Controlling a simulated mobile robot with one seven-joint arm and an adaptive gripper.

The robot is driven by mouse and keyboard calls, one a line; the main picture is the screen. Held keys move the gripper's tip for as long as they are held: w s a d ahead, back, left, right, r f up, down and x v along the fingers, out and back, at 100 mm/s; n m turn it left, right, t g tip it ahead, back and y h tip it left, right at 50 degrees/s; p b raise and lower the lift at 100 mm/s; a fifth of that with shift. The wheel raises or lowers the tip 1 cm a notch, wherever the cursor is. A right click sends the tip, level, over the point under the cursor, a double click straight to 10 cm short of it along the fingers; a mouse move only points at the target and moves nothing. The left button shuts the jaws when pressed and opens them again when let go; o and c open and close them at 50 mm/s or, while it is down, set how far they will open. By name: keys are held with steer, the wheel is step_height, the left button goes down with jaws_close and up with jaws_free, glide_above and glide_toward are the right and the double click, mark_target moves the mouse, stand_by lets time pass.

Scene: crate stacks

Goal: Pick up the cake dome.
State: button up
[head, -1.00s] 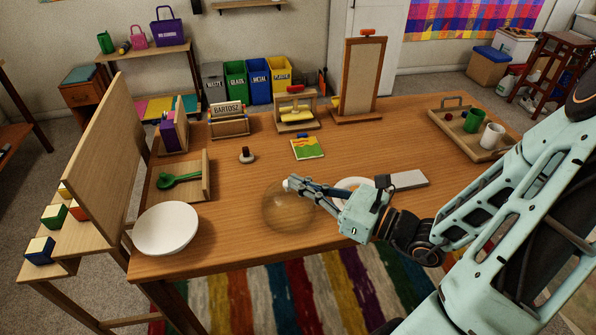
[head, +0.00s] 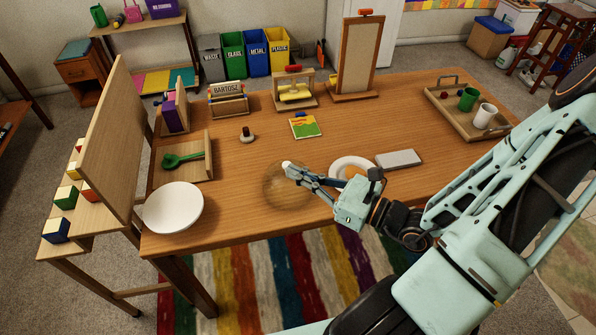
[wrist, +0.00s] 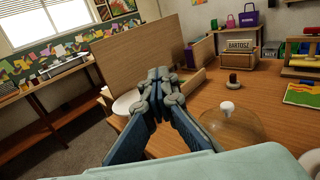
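The cake dome (head: 284,190) is a clear, faintly tinted dome near the front edge of the wooden table. In the wrist view the dome (wrist: 236,128) has a pale round knob on top and stands right of my fingers. My gripper (head: 291,170) reaches in from the right, at the dome's upper part in the head view. In the wrist view the fingers of my gripper (wrist: 161,80) come together with nothing seen between them. The knob is clear of them there. Whether a finger touches the glass I cannot tell.
A wooden tray (head: 455,117) with cups is at the right. Bare table lies between bowl and dome.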

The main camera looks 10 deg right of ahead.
steer(key=o, duration=2.2)
